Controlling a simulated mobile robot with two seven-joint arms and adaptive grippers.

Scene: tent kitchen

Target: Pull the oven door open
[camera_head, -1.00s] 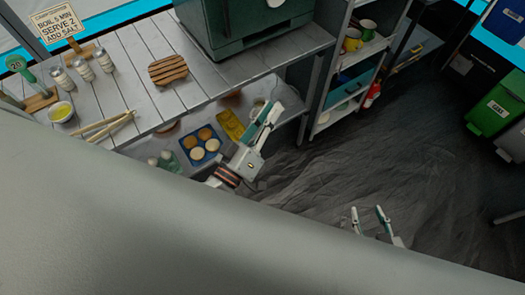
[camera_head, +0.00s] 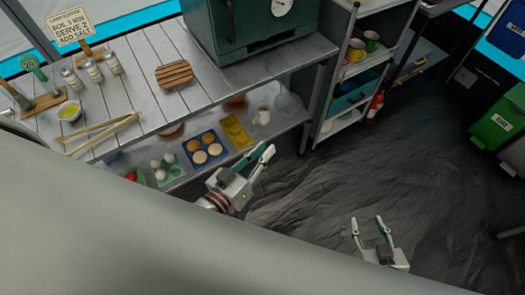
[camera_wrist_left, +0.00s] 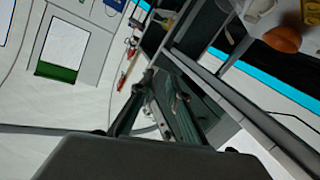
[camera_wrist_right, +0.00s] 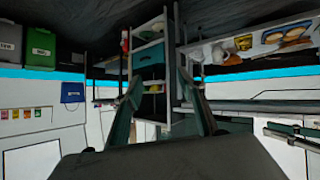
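The oven is a dark green box (camera_head: 228,38) with a round white dial, on the grey slatted table at the top of the head view. My left gripper (camera_head: 267,152) is open and empty, in front of the table's lower shelf, below and apart from the oven. Its two fingers also show apart in the left wrist view (camera_wrist_left: 166,86). My right gripper (camera_head: 367,222) is open and empty over the dark floor, far from the oven; the right wrist view shows its fingers (camera_wrist_right: 165,80) wide apart.
On the table (camera_head: 215,85) are a striped wooden board (camera_head: 173,73), tongs (camera_head: 103,133), several shakers and a sign (camera_head: 70,27). The lower shelf holds a blue tray of buns (camera_head: 205,147) and eggs. A shelf rack (camera_head: 340,100) stands right of the table. The floor is clear.

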